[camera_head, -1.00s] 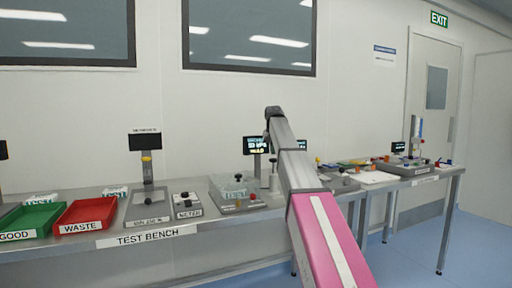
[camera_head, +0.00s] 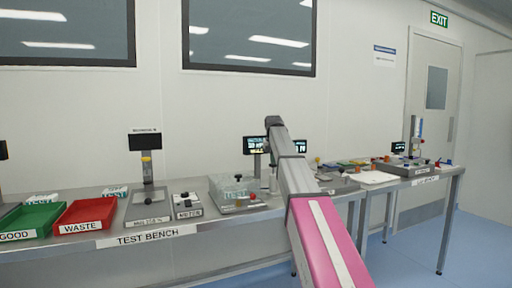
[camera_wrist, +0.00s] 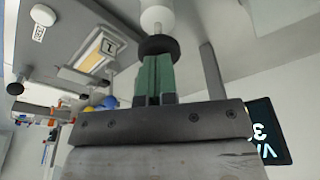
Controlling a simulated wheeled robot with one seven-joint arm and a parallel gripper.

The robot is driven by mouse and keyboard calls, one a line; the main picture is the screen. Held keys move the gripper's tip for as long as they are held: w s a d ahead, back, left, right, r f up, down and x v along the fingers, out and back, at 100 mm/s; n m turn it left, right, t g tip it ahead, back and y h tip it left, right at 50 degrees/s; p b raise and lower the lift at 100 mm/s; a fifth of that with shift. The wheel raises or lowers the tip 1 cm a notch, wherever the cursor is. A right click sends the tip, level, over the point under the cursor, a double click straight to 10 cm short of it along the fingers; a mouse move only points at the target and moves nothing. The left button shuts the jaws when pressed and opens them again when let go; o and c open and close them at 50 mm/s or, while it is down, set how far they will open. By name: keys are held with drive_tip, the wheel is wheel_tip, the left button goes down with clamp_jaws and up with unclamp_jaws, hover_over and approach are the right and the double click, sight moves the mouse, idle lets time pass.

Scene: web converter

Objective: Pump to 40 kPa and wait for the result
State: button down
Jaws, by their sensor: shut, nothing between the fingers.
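My gripper (camera_wrist: 155,62) is shut and empty, its green fingers together in the wrist view. The fingertips are right at a black round pump knob (camera_wrist: 158,45) on a white pump body (camera_wrist: 157,14); I cannot tell whether they touch. In the head view the white pump (camera_head: 273,183) shows just left of my arm, which hides my fingers. A dark display (camera_head: 254,145) stands behind it, partly covered by the arm. In the wrist view the display (camera_wrist: 268,130) is upside down and cut off, with a "3" visible; the full reading is not legible. A clear chamber (camera_head: 236,186) sits left of the pump.
A meter block (camera_head: 187,206), a scale-like stand (camera_head: 147,208), a red waste tray (camera_head: 84,217) and a green tray (camera_head: 32,221) line the left bench. More devices and a white sheet (camera_head: 372,178) lie right of the arm.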

drive_tip(key=shift+f, duration=0.5)
drive_tip(key=shift+r, duration=2.65)
wheel_tip(320, 180, up, 6)
drive_tip(key=shift+f, duration=0.1)
